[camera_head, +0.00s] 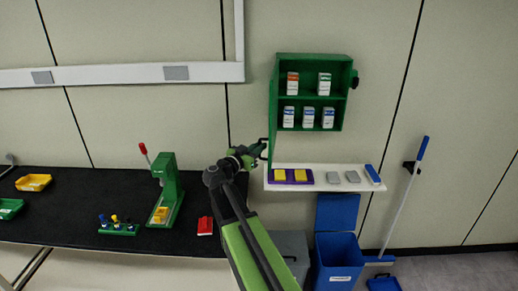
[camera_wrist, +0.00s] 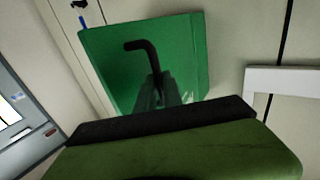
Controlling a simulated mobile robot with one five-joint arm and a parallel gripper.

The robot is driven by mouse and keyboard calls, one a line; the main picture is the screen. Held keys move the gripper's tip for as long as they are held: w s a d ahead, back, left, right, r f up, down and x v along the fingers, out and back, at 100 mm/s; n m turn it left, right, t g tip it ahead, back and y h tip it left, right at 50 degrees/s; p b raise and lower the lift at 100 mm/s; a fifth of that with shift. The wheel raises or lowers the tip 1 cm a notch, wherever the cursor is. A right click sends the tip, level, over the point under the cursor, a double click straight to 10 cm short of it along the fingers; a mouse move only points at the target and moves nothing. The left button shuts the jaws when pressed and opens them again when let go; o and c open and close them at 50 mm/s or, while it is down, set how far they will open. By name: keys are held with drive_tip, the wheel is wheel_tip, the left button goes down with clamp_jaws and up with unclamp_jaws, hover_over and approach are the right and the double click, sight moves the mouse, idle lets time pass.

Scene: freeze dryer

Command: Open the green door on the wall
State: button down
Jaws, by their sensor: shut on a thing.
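The green door (camera_head: 273,110) of the green wall cabinet (camera_head: 338,66) stands swung open to the left, seen nearly edge-on in the head view. Its flat green face fills the upper middle of the wrist view (camera_wrist: 110,65). A black bent handle (camera_wrist: 140,46) sticks out from the door. My gripper (camera_head: 258,149) is at the door's lower left and is shut on the handle; the fingers (camera_wrist: 158,93) cover the handle's lower part. The cabinet's inside is exposed, with several small boxes (camera_head: 309,116) on its two shelves.
A white shelf (camera_head: 318,185) with yellow and grey blocks and a blue item is below the cabinet. Blue bins (camera_head: 338,262) and a broom (camera_head: 405,205) stand below and right. A black table (camera_head: 90,190) with a green press (camera_head: 168,185) is at left.

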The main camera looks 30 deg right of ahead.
drive_tip(key=shift+d+r, duration=0.15)
drive_tip(key=shift+d, duration=0.05)
drive_tip(key=c, duration=1.9)
unclamp_jaws()
drive_tip(key=o, duration=0.4)
drive_tip(key=shift+d, duration=0.2)
drive_tip(key=v, duration=1.7)
drive_tip(key=shift+s+a, duration=0.1)
drive_tip(key=shift+a, duration=0.2)
